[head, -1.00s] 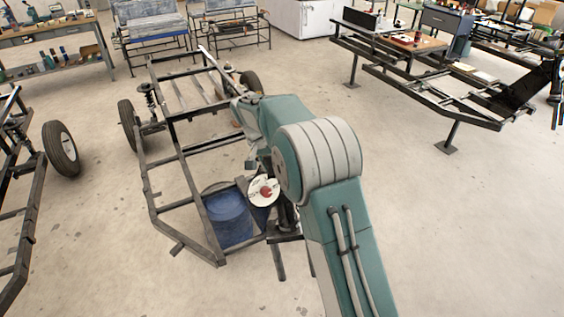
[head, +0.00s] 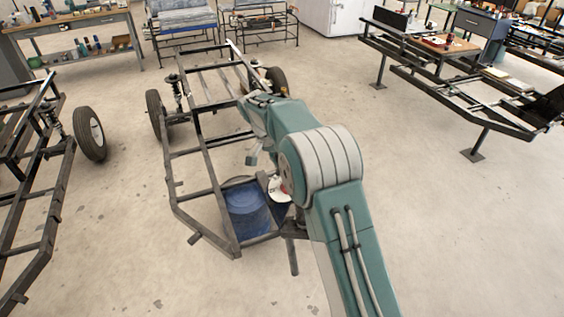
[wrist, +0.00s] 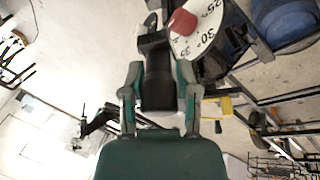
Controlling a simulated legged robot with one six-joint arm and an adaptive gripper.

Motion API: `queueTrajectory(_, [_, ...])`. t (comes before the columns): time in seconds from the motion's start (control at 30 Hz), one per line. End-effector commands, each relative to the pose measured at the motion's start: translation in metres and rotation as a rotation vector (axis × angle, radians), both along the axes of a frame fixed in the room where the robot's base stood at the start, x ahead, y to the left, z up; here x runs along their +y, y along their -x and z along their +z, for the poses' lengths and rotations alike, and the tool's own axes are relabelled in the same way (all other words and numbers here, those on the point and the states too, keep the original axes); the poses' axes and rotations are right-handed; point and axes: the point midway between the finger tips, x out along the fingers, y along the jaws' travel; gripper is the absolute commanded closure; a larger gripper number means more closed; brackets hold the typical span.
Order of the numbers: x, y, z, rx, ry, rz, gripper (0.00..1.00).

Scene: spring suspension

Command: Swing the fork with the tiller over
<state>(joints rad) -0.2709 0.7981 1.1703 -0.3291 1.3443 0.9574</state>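The wrist view shows my gripper (wrist: 160,72) with its two green fingers closed on either side of a dark bar, apparently the tiller (wrist: 158,86). A white dial (wrist: 198,38) marked 25 and 30, with a red knob (wrist: 182,21), sits just beyond the fingertips. In the head view my arm covers the gripper and most of the tiller. The dial (head: 276,187) shows only partly beside the arm. A dark bar (head: 293,256), perhaps part of the fork, hangs below the frame's front corner; the rest of the fork is hidden.
The black chassis frame (head: 205,190) stands around a blue drum (head: 246,208). Another chassis (head: 58,200) with a wheel stands at left, and a raised frame (head: 455,98) at right.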

Motion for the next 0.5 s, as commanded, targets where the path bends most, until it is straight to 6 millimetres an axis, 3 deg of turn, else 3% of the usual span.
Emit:
queueTrajectory(0.07, [0.0007, 0.0007, -0.0022, 0.004, 0.000, 0.002, 0.27])
queueTrajectory(0.5, [0.0016, -0.0004, 0.0056, -0.004, -0.001, 0.002, 0.27])
